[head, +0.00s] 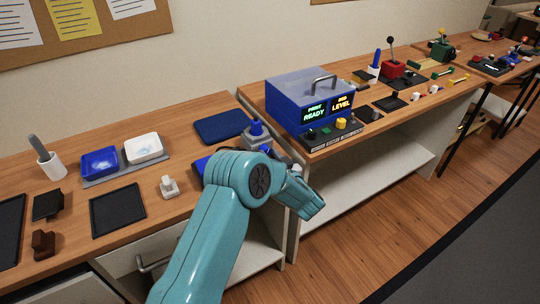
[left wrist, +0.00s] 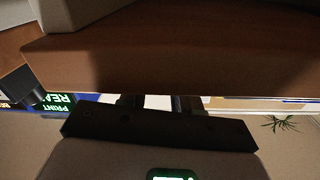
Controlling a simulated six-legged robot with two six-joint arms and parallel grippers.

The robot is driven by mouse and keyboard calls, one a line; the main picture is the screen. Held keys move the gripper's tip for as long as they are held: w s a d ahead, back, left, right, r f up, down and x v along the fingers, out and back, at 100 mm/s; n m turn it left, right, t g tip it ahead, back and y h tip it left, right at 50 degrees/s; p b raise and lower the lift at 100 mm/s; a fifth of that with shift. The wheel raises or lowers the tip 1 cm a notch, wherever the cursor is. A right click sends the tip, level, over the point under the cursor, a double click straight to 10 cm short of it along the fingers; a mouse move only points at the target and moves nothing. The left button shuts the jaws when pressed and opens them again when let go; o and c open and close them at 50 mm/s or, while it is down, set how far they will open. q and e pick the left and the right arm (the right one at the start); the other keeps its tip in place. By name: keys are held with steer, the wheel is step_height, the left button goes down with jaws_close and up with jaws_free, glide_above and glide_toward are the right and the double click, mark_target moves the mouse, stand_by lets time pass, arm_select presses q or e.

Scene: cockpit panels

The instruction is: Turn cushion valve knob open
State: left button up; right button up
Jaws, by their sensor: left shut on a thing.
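My left gripper shows in the left wrist view (left wrist: 158,101) as a dark bar with two short dark fingers. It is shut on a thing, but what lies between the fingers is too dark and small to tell. In the head view my teal left arm reaches over the front of the left desk and hides the fingertips. A blue knob-like piece (head: 257,129) on a grey base stands just behind my arm on the desk. I cannot tell whether it is the cushion valve knob. My right gripper is out of view.
A blue case (head: 292,108) with lit displays stands on the right desk (head: 430,108). The left desk (head: 66,190) carries a white cup (head: 51,165), two small trays, a black tray (head: 117,209) and a blue pad (head: 222,126). Open floor lies at the right front.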

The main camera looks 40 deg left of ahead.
arm_select(q)
steer(key=o, duration=1.1)
steer(key=shift+c, duration=0.2)
steer(key=v, duration=1.6)
steer(key=shift+b, duration=0.4)
steer(key=shift+d, duration=0.1)
